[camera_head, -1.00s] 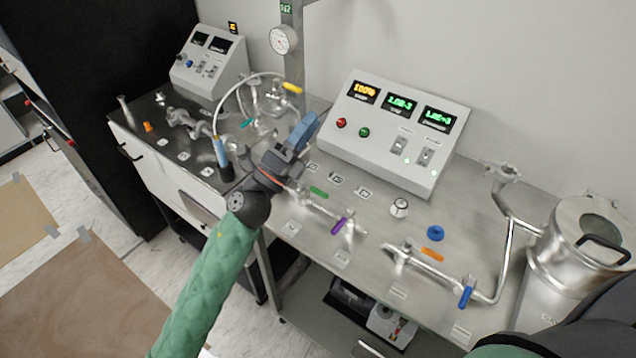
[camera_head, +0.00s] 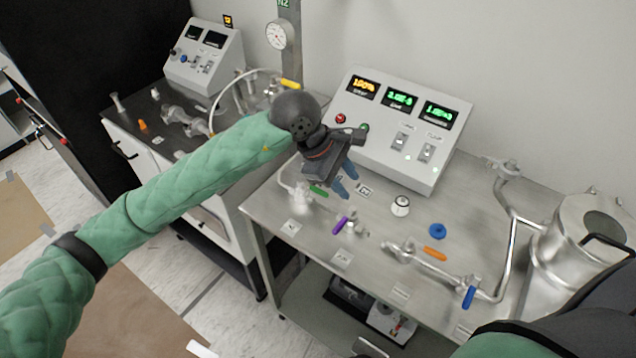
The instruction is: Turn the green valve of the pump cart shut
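The green valve handle (camera_head: 318,190) lies on the metal pipework at the left end of the right-hand steel cart top (camera_head: 372,262). It lies roughly in line with the pipe. My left gripper (camera_head: 345,179) points down over the cart, just right of the green handle and above the surface. Its two blue fingertips are apart with nothing between them. The gripper and wrist hide part of the pipe and cart behind. My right gripper is out of view; only part of my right arm shows at the bottom right.
A purple handle (camera_head: 341,225) sits close in front of the green one. Orange (camera_head: 435,254) and blue (camera_head: 468,297) handles are further right. A control box (camera_head: 385,160) with displays stands behind, a white-topped knob (camera_head: 400,205) before it. A steel vessel (camera_head: 572,250) stands at right.

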